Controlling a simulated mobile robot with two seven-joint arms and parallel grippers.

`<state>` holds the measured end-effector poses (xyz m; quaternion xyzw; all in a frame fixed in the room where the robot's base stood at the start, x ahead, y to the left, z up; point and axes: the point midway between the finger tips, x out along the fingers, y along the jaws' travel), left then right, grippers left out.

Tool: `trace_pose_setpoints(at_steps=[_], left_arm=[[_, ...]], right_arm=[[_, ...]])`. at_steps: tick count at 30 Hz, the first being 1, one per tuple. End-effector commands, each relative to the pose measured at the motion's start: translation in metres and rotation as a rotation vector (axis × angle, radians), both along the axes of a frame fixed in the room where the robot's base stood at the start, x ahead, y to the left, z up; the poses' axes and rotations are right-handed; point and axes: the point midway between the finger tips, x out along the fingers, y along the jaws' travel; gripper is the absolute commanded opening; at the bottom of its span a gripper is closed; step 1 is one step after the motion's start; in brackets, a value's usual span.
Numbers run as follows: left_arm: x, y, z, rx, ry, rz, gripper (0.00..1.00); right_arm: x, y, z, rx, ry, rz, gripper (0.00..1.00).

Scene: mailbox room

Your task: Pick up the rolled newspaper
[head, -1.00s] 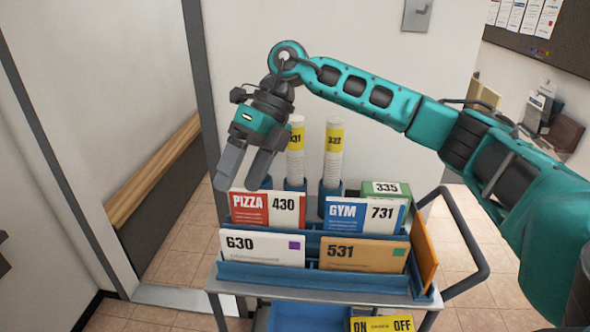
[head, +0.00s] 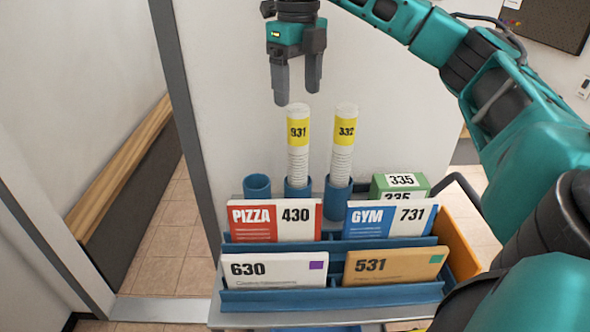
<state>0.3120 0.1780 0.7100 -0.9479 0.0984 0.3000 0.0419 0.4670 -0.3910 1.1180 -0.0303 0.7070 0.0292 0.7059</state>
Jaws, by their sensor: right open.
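Two white rolled newspapers stand upright in blue cups at the back of a mail cart. The left roll (head: 298,155) has a yellow band that seems to read 931. The right roll (head: 343,155) has a yellow band reading 332. My right gripper (head: 298,95) points down with its two fingers apart and empty. In the picture its fingertips are just above the top of the left roll. I cannot tell the exact depth gap. The lower ends of both rolls are hidden in their cups. My left gripper is not in view.
An empty blue cup (head: 257,187) stands left of the rolls. In front, a blue rack (head: 330,296) holds several mail cards, and a green box (head: 401,185) sits at the right. A door frame (head: 186,125) and wooden bench (head: 123,160) are at left. A wall is behind.

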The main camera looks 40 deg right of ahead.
Motion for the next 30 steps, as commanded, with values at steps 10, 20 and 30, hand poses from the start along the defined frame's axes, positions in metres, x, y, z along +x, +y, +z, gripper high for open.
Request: trace_pose_setpoints(at_steps=[10,20,30], left_arm=[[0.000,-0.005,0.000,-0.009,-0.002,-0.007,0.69],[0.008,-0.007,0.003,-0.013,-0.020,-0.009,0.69],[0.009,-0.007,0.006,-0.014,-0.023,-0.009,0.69]], right_arm=[[-0.001,-0.001,-0.037,0.000,0.000,0.000,0.74],[-0.003,-0.002,-0.080,0.001,-0.002,0.000,0.74],[-0.003,-0.002,-0.083,0.001,-0.002,0.000,0.67]])
